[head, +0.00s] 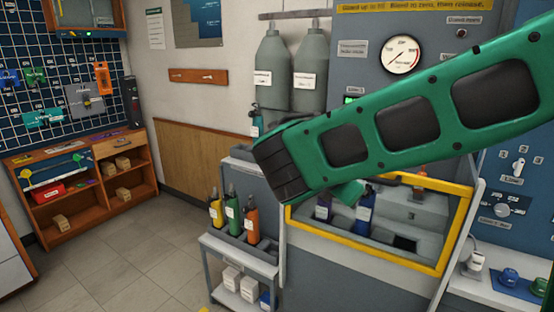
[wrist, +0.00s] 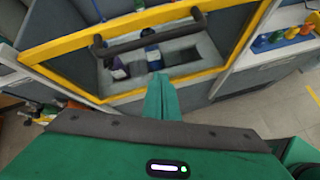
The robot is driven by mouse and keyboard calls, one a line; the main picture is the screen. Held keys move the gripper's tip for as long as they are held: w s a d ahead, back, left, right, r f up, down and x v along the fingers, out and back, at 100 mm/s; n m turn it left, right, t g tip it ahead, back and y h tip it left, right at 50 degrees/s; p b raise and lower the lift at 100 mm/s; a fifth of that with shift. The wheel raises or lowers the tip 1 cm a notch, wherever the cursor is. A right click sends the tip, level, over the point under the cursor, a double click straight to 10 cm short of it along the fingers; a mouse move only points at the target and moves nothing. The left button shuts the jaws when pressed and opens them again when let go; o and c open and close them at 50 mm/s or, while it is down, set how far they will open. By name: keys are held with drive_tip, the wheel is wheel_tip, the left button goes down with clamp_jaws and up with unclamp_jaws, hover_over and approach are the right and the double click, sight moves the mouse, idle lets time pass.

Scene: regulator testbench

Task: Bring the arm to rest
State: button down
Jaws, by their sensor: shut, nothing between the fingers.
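My green arm reaches in from the right in the head view and bends down in front of the test bench. The green fingers of my gripper (head: 348,192) show just below the arm, by the yellow-framed window (head: 372,256) of the bench. In the wrist view my gripper (wrist: 160,92) is shut and empty, its fingers together. They point toward the yellow frame (wrist: 110,40) and its dark handle bar (wrist: 150,33). I cannot tell from these views whether the fingers touch the frame. A purple-banded and a blue bottle (head: 366,210) stand behind the window.
A cart (head: 238,240) with yellow, green and orange bottles stands left of the bench. Two grey cylinders (head: 272,72) stand at the wall behind. A wooden shelf (head: 80,180) is at the far left. The floor between is clear. Coloured parts (head: 510,277) lie on the right ledge.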

drive_tip(key=s+d+f+m+g+y, duration=0.1)
drive_tip(key=s+d+f+m+g, duration=0.2)
drive_tip(key=s+d+m, duration=0.35)
drive_tip(key=s+d+f+m+g+y, duration=0.15)
drive_tip(key=s+d+m, duration=0.25)
drive_tip(key=d+m, duration=0.55)
drive_tip(key=s+d+f+m+g+y, duration=0.1)
drive_tip(key=s+d+f+m+y, duration=0.1)
drive_tip(key=s+m, duration=0.5)
drive_tip(key=s+d+f+m+g+y, duration=0.2)
drive_tip(key=s+m, duration=0.5)
drive_tip(key=s, duration=0.5)
drive_tip(key=shift+d+f+y, duration=0.25)
drive_tip(key=shift+f+y, duration=0.1)
drive_tip(key=shift+f, duration=0.3)
